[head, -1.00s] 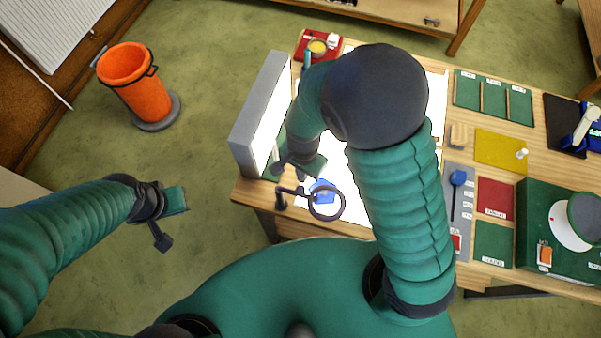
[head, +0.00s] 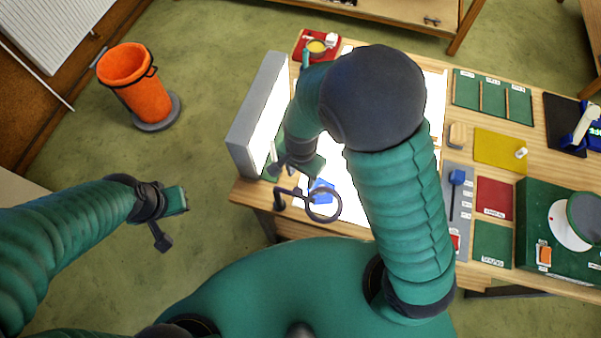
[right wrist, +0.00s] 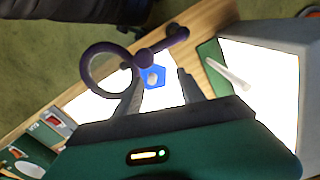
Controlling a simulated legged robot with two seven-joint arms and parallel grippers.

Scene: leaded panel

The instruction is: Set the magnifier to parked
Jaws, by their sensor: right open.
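The magnifier is a dark ring (head: 338,212) on a short arm, at the front left of the bright light panel; in the right wrist view the ring (right wrist: 84,73) is at upper left, its arm running right to a pivot at the table edge. A blue piece (head: 322,187) lies on the panel near the ring. My right gripper (head: 297,168) is open and empty above the panel, just behind the magnifier. In the right wrist view its fingers (right wrist: 160,90) are spread on either side of the blue piece, apart from the arm. My left gripper (head: 172,220) is open, left of the table over the floor.
A grey upright box (head: 252,115) with a bright face stands at the panel's left edge, with a white stick (right wrist: 228,72) near it. A blue-knobbed slider (head: 457,178), coloured trays and a green machine (head: 535,215) fill the right side. An orange bin (head: 130,82) stands on the floor.

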